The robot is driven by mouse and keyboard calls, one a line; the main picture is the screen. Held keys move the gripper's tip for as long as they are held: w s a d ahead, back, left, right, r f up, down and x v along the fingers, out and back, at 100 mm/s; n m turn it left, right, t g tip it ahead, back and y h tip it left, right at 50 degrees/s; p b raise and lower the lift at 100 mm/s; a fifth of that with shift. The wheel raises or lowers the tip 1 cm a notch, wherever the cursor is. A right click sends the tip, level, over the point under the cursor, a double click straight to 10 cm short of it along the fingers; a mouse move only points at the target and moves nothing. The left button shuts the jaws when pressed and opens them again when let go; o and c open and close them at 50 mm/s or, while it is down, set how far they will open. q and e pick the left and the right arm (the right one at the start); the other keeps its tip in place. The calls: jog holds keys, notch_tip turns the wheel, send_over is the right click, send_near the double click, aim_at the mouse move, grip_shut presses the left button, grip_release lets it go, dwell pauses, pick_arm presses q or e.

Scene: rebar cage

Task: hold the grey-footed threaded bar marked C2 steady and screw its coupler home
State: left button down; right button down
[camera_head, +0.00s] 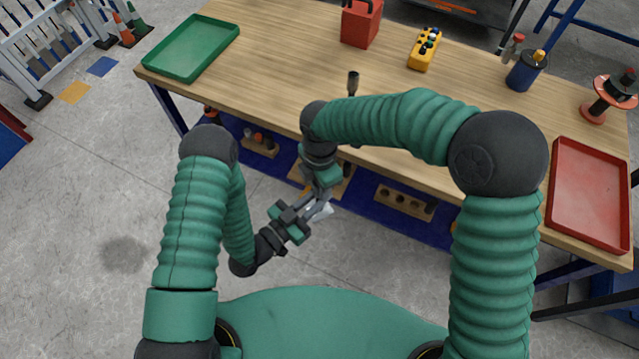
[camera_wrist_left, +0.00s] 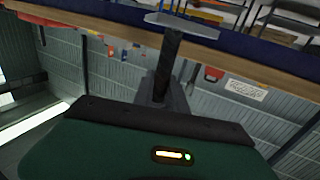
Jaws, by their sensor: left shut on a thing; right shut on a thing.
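My left gripper (camera_head: 303,213) and my right gripper (camera_head: 322,187) are close together in front of the bench's near edge. In the left wrist view, my left gripper (camera_wrist_left: 163,95) is shut on a dark threaded bar (camera_wrist_left: 171,60). A flat light-grey foot (camera_wrist_left: 182,25) shows along the bar. The pale foot also shows in the head view (camera_head: 321,212), between the grippers. My right gripper is shut, but what it grips is too small and hidden to make out. I cannot pick out the coupler or read the C2 mark.
The wooden bench (camera_head: 270,70) carries a green tray (camera_head: 192,48), a red box (camera_head: 361,24), a yellow control box (camera_head: 424,48), a blue canister (camera_head: 526,70) and a red tray (camera_head: 590,195). Wooden holders (camera_head: 405,201) sit on the blue shelf below.

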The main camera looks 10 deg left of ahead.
jog(key=m, duration=0.7)
jog(key=shift+a, duration=0.1)
jog(key=m, duration=1)
jog(key=shift+m, duration=0.4)
jog(key=m, duration=0.5)
jog(key=shift+w, duration=0.15)
jog(key=c, duration=1.1)
grip_release()
